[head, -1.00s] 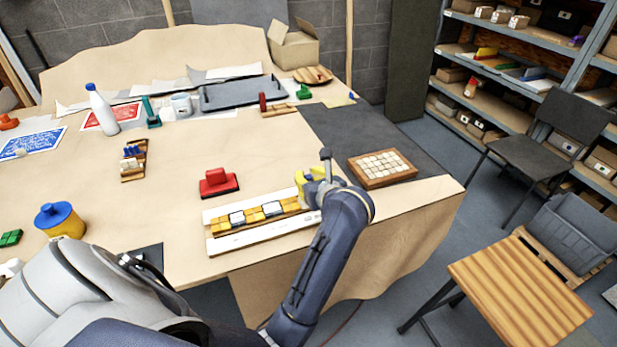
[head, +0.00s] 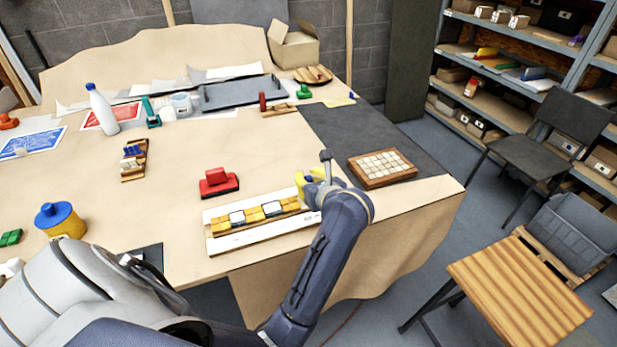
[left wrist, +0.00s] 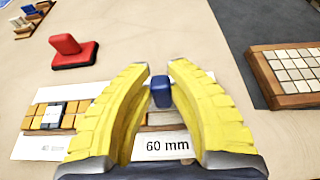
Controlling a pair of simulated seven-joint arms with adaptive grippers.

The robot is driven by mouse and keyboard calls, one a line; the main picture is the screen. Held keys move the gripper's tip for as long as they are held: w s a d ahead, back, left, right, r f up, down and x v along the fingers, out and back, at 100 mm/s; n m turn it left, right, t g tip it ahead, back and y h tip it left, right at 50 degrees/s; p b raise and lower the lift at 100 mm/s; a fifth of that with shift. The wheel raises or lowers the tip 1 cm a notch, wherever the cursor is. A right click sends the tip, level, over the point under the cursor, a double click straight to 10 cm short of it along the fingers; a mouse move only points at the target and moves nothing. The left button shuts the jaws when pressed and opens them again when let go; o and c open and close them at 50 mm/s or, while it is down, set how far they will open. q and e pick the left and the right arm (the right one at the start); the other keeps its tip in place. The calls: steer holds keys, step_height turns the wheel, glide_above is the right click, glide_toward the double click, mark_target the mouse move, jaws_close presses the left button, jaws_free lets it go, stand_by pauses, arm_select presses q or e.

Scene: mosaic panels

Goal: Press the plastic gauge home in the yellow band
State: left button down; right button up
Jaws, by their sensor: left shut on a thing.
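The yellow band (head: 272,209) is a row of yellow and orange tiles with pale ones, on a white panel (head: 232,243) at the table's front edge. In the left wrist view the tile row (left wrist: 52,117) shows at the left of the fingers. My left gripper (head: 305,180) is over the band's right end. Its yellow fingers (left wrist: 158,75) are shut on the plastic gauge, whose blue grip (left wrist: 161,92) shows between them. A "60 mm" label (left wrist: 167,146) shows below it. The fingers hide much of the gauge, so I cannot tell how deep it sits. My right gripper is not in view.
A red block-shaped tool (head: 218,183) stands behind the panel. A wooden tray of pale tiles (head: 353,168) lies to the right on a dark mat (head: 335,128). A blue-lidded yellow pot (head: 60,220) is at the left. The middle of the table is mostly clear.

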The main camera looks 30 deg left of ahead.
arm_select(q)
steer(key=shift+f, duration=0.8)
